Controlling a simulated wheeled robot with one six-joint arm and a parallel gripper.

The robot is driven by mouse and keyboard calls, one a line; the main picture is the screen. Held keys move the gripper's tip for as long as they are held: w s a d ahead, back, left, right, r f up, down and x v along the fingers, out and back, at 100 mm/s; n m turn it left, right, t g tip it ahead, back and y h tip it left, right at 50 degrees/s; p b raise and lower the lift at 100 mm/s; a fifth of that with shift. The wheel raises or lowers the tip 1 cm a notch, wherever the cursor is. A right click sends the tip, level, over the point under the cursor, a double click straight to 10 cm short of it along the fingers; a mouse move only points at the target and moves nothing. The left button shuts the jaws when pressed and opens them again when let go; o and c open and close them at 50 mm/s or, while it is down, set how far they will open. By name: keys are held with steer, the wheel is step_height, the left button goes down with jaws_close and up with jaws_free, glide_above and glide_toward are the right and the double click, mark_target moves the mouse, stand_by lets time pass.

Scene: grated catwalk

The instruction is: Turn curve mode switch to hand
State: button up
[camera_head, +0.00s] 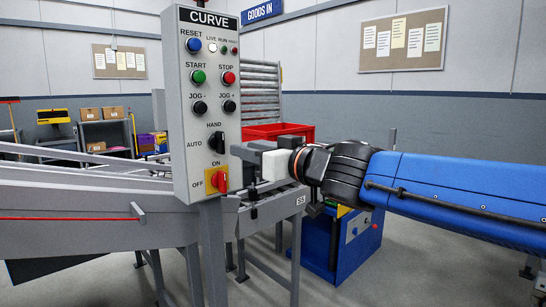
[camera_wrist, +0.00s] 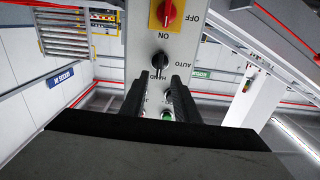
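The grey CURVE control panel (camera_head: 207,100) stands upright at the centre left of the head view. Its black mode switch (camera_head: 217,141) has HAND above it and AUTO to its left. The knob looks roughly upright, but its exact pointing is hard to tell. My gripper (camera_head: 248,166) is just right of the panel. In the wrist view the panel is upside down. There my gripper (camera_wrist: 159,80) is open and empty, with its dark fingers apart. The switch (camera_wrist: 160,60) shows between and beyond the fingertips; I cannot tell any contact.
A red-on-yellow ON/OFF switch (camera_head: 216,180) sits just below the mode switch. JOG buttons (camera_head: 200,107) and START and STOP buttons are above. A grey conveyor (camera_head: 80,225) runs behind and left of the panel. A red crate (camera_head: 278,131) and a blue cabinet (camera_head: 345,245) stand behind.

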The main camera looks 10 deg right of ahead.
steer(key=v, duration=0.7)
steer(key=shift+s+d, duration=0.2)
